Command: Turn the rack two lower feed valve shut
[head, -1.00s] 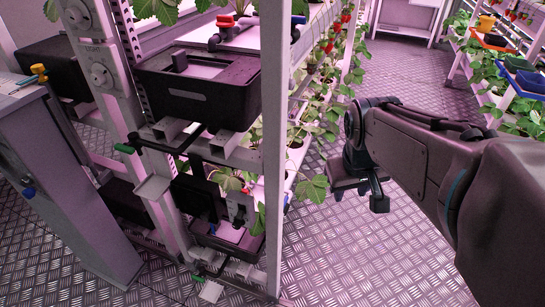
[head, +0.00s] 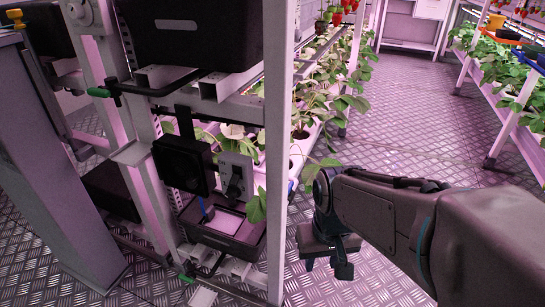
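Two green-tipped valve handles sit on black pipes at the end of the near rack. The upper green handle (head: 99,92) sticks out left at the rack's upright. The lower green handle (head: 186,279) is low near the floor, below a black tank (head: 228,232), and is small in view. No rack number is readable, so I cannot tell which rack is two. My gripper (head: 328,262) hangs above the floor right of the white rack post, well apart from both handles. It points down, and its finger gap is not clear. Nothing shows in it.
The white front post (head: 277,150) stands between my gripper and the valves. Black boxes (head: 183,164) and a grey switch box (head: 235,178) hang on the rack. The aisle floor (head: 410,110) is clear.

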